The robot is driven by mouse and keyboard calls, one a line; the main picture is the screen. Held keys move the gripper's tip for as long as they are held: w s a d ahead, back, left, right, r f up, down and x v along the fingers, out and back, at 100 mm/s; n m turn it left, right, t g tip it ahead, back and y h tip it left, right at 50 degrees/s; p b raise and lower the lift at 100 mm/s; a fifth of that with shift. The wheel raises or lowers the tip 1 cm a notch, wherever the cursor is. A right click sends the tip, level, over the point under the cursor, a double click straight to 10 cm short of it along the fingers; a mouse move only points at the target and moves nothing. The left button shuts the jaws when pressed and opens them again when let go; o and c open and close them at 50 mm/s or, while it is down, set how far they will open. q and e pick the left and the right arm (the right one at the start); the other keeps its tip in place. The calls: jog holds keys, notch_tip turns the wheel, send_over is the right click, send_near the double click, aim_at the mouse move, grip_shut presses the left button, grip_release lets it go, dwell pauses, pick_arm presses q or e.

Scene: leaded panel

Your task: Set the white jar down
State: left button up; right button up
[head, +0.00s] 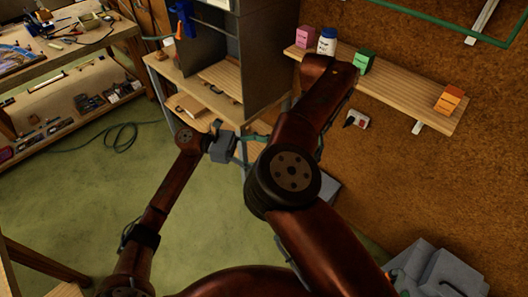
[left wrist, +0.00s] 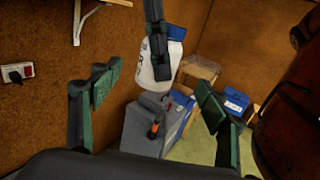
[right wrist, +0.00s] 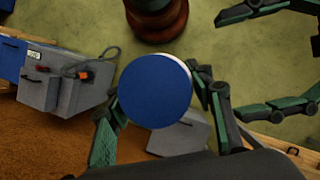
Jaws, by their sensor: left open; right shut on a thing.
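A white jar with a blue lid (right wrist: 155,88) is held between the fingers of my right gripper (right wrist: 152,105), which is shut on it; the lid faces the right wrist camera. The left wrist view shows the jar's white body (left wrist: 172,62) hanging in the air, a dark right finger in front of it. My left gripper (left wrist: 158,92) is open and empty, its fingers spread on either side below the jar. The left gripper also shows in the head view (head: 240,148). In the head view the held jar and right gripper are hidden behind my right arm.
A wall shelf (head: 405,88) carries a pink box (head: 305,36), another white, blue-lidded jar (head: 327,42), a green box (head: 363,61) and an orange box (head: 449,99). Shelf space is free between the green and orange boxes.

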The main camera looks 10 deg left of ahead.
pick_arm(q)
jog(key=d, duration=1)
jog(key=shift+d, duration=0.35)
jog(key=shift+c, duration=0.5)
jog(key=c, duration=1.4)
jog(key=shift+c, duration=0.3)
pick_arm(e)
jog(key=o, duration=1.5)
